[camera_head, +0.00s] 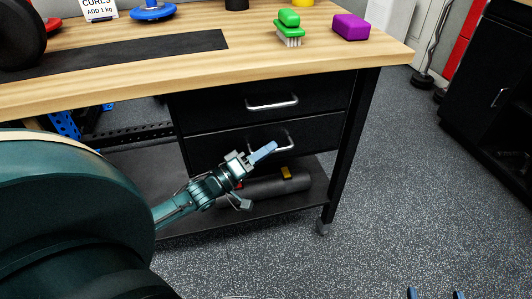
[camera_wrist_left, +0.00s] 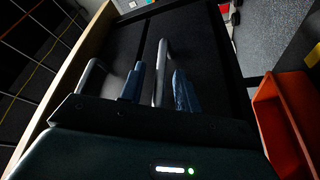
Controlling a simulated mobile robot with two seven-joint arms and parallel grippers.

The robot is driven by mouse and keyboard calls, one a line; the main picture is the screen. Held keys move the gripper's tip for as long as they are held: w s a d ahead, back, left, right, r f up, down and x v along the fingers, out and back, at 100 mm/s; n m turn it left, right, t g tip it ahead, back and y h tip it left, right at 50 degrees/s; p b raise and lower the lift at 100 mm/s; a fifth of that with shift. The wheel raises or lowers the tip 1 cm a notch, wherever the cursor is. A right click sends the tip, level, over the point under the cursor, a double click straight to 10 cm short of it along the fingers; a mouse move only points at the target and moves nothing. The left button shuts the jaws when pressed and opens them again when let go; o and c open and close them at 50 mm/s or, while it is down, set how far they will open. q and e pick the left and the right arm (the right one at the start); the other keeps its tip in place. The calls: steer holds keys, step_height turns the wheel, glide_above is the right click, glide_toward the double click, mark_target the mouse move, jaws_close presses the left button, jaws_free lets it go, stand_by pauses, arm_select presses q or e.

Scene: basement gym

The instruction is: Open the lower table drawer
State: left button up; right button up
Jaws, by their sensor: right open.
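The black lower drawer (camera_head: 320,132) sits under the wooden-topped table and appears closed. Its metal handle (camera_head: 284,140) is partly hidden behind my left gripper (camera_head: 256,156). In the left wrist view the lower handle (camera_wrist_left: 160,70) runs between the two blue fingers of my left gripper (camera_wrist_left: 158,86). Those fingers stand apart, one on each side of the bar, with some gap visible. The upper drawer's handle (camera_head: 272,104) is free, and it also shows in the left wrist view (camera_wrist_left: 90,76). My right gripper (camera_head: 435,295) shows only its two separated fingertips at the bottom edge, empty.
The tabletop (camera_head: 330,57) overhangs the drawers. A grey roll (camera_head: 270,185) lies on the low shelf below. A green brush (camera_head: 289,28) and purple block (camera_head: 350,27) stand on top. A black cabinet (camera_head: 490,90) is at right. The floor between is clear.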

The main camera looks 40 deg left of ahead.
arm_select(q)
steer(key=shift+w, duration=0.15)
jaws_close()
stand_by(0.6)
